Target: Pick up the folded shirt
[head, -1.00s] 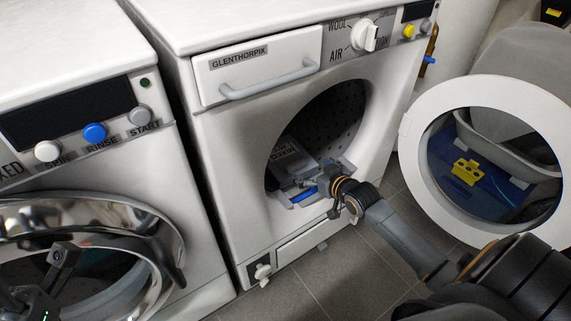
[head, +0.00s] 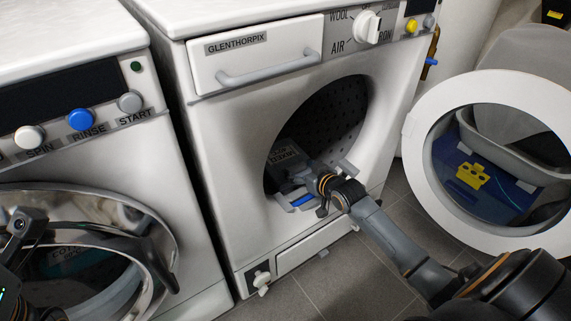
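A grey, flat thing with dark lettering (head: 284,153) is inside the drum opening of the middle machine; it may be the folded shirt, but I cannot be sure. My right gripper (head: 297,180) reaches into that opening beside it. Its fingers are small and partly hidden, so I cannot tell whether they are open or hold anything. A teal thing with lettering (head: 78,262) shows dimly behind the left machine's round door. My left gripper (head: 22,228) is at the left edge in front of that door; its fingertips are not clear.
The middle machine (head: 225,130) has its round door (head: 415,185) swung open to the right. The left machine (head: 185,210) stands close beside it. A grey basket (head: 500,155) and a yellow thing on blue (head: 472,175) show through the open door. Tiled floor (head: 330,285) is clear in front.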

